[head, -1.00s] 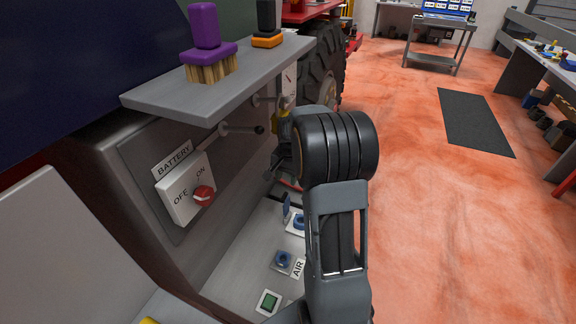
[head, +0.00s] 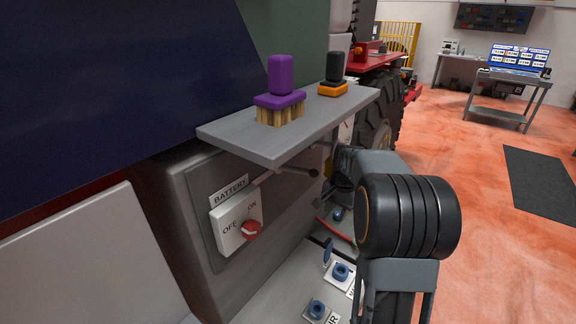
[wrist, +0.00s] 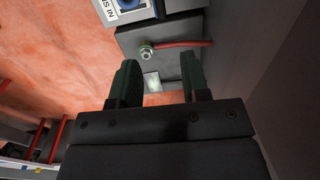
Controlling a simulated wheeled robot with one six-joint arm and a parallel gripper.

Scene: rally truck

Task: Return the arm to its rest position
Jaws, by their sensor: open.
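My arm (head: 405,220) rises at the lower right of the head view, its dark ribbed joint beside the truck's side panel. My gripper is mostly hidden behind the arm there. In the wrist view my gripper (wrist: 158,78) shows two dark green fingers, apart, with nothing between them. Beyond the fingers are a grey box with a round metal fitting (wrist: 147,52) and a red hose (wrist: 182,44). A grey wall stands close on the right of that view.
A shelf (head: 225,131) with a purple brush (head: 281,98) and a black-and-orange brush (head: 333,80) juts out left of my arm. Below it are the battery switch (head: 238,222) and blue fittings (head: 341,273). Open floor (head: 480,220) lies to the right; a cart (head: 505,90) stands farther back.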

